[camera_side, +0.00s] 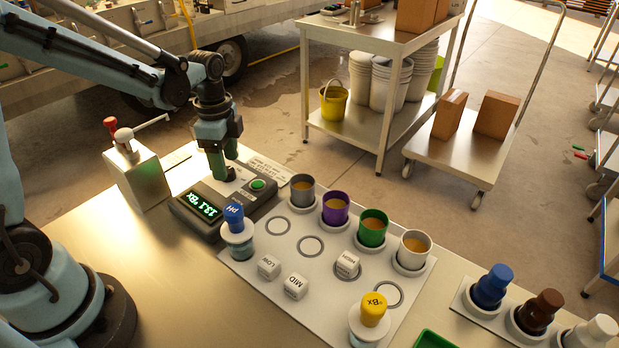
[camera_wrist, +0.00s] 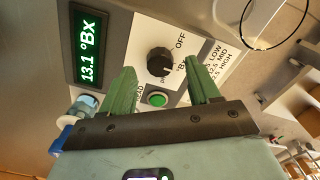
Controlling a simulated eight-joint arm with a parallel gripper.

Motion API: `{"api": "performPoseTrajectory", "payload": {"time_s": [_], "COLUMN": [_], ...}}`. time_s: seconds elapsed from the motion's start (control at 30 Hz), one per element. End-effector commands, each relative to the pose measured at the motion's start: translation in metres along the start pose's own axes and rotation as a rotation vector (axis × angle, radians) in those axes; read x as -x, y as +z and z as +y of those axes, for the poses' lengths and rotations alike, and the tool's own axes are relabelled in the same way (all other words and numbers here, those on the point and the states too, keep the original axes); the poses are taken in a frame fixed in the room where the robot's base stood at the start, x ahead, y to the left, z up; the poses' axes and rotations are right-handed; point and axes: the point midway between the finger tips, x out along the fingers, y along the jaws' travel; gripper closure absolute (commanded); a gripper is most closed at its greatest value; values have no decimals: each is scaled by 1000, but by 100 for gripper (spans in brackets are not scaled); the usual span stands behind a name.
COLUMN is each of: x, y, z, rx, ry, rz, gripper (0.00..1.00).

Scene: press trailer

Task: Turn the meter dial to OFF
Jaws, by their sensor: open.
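The meter (camera_side: 222,210) is a dark box with a light top panel, and its lit green display (camera_side: 203,205) reads 13.1 °Bx. Its black round dial (camera_wrist: 160,62) shows in the wrist view, with OFF printed above right of it and °Bx to its right. I cannot clearly tell where the dial's pointer aims. My gripper (camera_side: 224,174) points down at the meter. In the wrist view its green fingers (camera_wrist: 160,68) are open, one on each side of the dial, and I see no clear contact. A green button (camera_side: 258,185) sits beside the dial.
A lever device (camera_side: 140,175) stands left of the meter. A blue-capped pH probe (camera_side: 236,222) stands close in front. A white board (camera_side: 310,270) holds several cups, label cubes and a yellow-capped °Bx probe (camera_side: 372,312). Bare bench (camera_side: 165,270) lies front left.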

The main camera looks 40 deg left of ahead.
Motion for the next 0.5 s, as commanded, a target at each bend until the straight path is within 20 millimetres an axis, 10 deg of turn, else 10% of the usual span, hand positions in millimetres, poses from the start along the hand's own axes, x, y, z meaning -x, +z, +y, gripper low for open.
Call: {"api": "performPoseTrajectory", "payload": {"time_s": [0.5], "x": [-19], "y": [0], "z": [0], "rx": [0], "ry": [0], "rz": [0], "gripper": [39]}}
